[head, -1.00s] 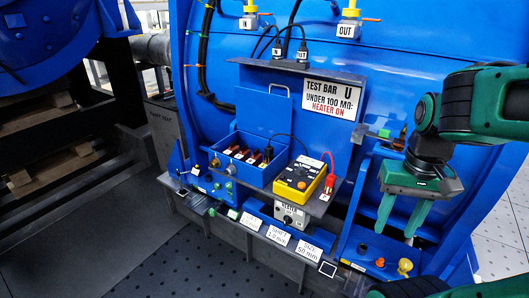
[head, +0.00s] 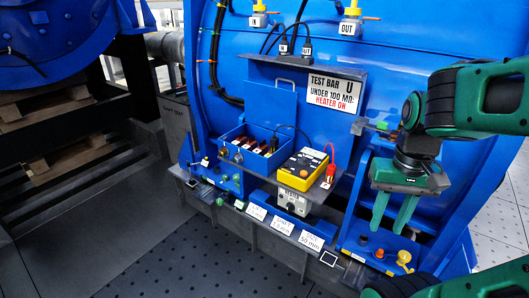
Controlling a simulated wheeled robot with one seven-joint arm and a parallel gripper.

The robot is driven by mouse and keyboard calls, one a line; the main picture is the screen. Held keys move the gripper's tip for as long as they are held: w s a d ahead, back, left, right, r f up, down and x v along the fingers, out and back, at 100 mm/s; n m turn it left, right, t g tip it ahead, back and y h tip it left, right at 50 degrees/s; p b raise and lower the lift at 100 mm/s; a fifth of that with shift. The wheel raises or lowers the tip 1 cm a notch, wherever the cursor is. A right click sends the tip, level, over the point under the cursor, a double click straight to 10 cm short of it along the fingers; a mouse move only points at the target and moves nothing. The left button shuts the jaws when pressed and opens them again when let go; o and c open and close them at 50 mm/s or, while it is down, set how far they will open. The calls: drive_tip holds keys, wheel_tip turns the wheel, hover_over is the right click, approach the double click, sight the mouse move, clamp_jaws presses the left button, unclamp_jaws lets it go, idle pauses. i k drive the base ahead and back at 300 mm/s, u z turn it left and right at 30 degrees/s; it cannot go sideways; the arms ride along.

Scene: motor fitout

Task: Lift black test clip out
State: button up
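The black test clip (head: 269,150) appears to sit at the right end of the blue open box (head: 236,153), where the black lead from the yellow test meter (head: 302,166) ends. It is small, and its lower part is hidden in the box. The red test clip (head: 330,174) stands on the shelf right of the meter, joined to it by a red lead. My gripper (head: 391,227) points down at the right, over the blue tray section. Its two green fingers are apart with nothing between them, well to the right of the black clip.
A sign plate (head: 335,91) rises behind the shelf. A grey box (head: 292,201) sits below the meter. Label cards (head: 282,225) line the front ledge. A yellow knob (head: 403,258) stands below my gripper. Black cables hang on the blue housing.

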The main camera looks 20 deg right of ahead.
sight(273, 141)
drive_tip(key=u, duration=0.5)
drive_tip(key=k, duration=1.1)
drive_tip(key=u, duration=0.6)
drive_tip(key=i, duration=0.55)
drive_tip(key=z, duration=0.4)
drive_tip(key=i, duration=1.2)
drive_tip(key=z, duration=0.7)
drive_tip(key=i, duration=0.35)
drive_tip(key=z, duration=0.1)
